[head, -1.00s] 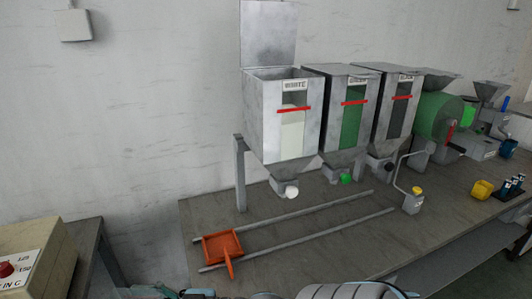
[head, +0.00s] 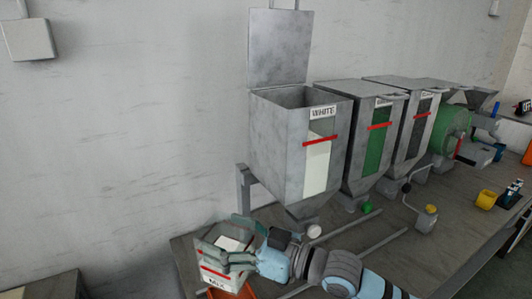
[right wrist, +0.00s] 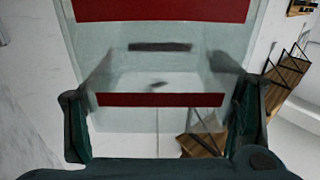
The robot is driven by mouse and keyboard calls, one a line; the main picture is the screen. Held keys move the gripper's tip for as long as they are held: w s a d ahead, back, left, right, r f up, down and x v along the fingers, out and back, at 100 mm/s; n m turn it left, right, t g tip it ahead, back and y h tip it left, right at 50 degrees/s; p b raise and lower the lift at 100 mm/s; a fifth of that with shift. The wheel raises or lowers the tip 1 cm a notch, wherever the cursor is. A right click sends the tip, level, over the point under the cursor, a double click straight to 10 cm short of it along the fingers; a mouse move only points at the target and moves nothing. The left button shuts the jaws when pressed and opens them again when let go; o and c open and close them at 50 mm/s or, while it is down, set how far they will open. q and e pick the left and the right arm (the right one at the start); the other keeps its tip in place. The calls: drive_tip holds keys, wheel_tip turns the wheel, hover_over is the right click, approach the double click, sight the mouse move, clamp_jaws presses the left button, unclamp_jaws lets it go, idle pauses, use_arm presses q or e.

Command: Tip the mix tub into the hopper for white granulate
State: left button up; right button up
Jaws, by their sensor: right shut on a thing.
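The mix tub (head: 207,277) is a pale grey box with red bands and a MIX label, at the lower left of the head view. White material shows inside it. My right gripper (head: 226,252) is shut on the tub and holds it roughly upright. In the right wrist view the tub (right wrist: 155,75) fills the middle between the dark fingers (right wrist: 160,125). The white hopper (head: 280,150) stands behind and right of the tub, with its lid (head: 280,47) raised and its top open. My left gripper is out of view.
A green-window hopper (head: 360,160) and a dark-window hopper (head: 407,130) stand right of it, lids closed. An orange carriage (head: 240,291) and rails (head: 376,242) lie on the bench below. A crank (head: 427,216) and yellow cup (head: 486,199) stand right.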

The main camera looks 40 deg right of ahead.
drive_tip(key=w+d+r+m+h+p, duration=0.1)
drive_tip(key=d+r, duration=0.2)
drive_tip(key=r, duration=0.7)
drive_tip(key=d+r+t+p, duration=0.1)
drive_tip(key=d+r, duration=0.3)
drive_tip(key=r, duration=0.5)
drive_tip(key=w+d+r+m+h+p, duration=0.1)
drive_tip(key=d+r, duration=0.2)
drive_tip(key=r, duration=0.7)
drive_tip(key=w+d+m+p, duration=0.1)
drive_tip(key=w+d+m, duration=0.1)
drive_tip(key=d+m, duration=0.4)
drive_tip(key=w+d+r+m+p, duration=0.1)
drive_tip(key=w+d+m, duration=0.2)
drive_tip(key=m, duration=1.1)
drive_tip(key=d, duration=0.3)
drive_tip(key=shift+w+r+p, duration=0.2)
drive_tip(key=shift+w+p, duration=0.05)
drive_tip(key=shift+p, duration=0.1)
